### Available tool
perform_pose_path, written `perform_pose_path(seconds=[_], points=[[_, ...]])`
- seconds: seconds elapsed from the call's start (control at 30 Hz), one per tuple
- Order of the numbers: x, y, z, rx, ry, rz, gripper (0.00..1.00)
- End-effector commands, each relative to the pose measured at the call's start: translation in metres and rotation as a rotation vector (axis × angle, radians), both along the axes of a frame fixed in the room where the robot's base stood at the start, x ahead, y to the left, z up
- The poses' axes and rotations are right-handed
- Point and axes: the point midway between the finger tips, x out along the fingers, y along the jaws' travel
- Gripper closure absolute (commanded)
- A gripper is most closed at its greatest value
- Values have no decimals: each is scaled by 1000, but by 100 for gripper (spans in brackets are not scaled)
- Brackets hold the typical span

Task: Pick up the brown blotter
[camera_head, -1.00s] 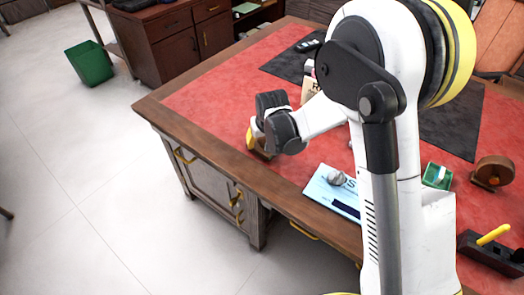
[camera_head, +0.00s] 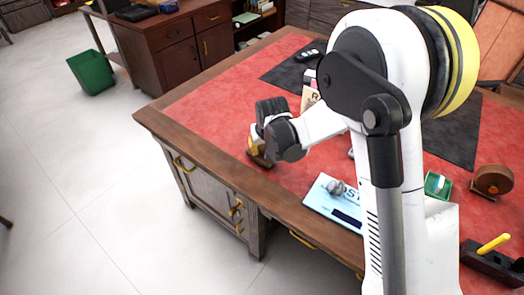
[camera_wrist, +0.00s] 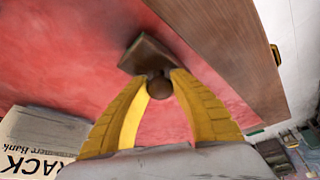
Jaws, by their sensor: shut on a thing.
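The brown blotter (camera_wrist: 140,55) is a small dark brown block with a round knob (camera_wrist: 160,88). In the wrist view my gripper's yellow fingers (camera_wrist: 160,78) are shut on the knob, one on each side. In the head view the blotter (camera_head: 260,158) shows at the red desk top's near-left edge, just below my gripper (camera_head: 253,143), partly hidden by it. Whether its underside touches the desk I cannot tell.
The desk (camera_head: 190,105) has a wooden rim. A light-blue book (camera_head: 322,198) with a grey object on it lies right of the gripper. A printed box or paper (camera_head: 310,93) stands behind. A green box (camera_head: 437,185) and round brown object (camera_head: 492,180) lie further right.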

Motion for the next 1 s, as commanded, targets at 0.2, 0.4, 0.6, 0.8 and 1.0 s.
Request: perform_pose_path(seconds=[0.2, 0.4, 0.6, 0.8, 1.0], points=[[-2, -8, 39, 1, 0, -4, 100], [-15, -55, 67, 0, 0, -5, 100], [-25, -92, 89, 1, -1, -4, 100], [-30, -110, 98, 0, -1, -1, 100], [-31, -113, 99, 0, -1, 0, 100]])
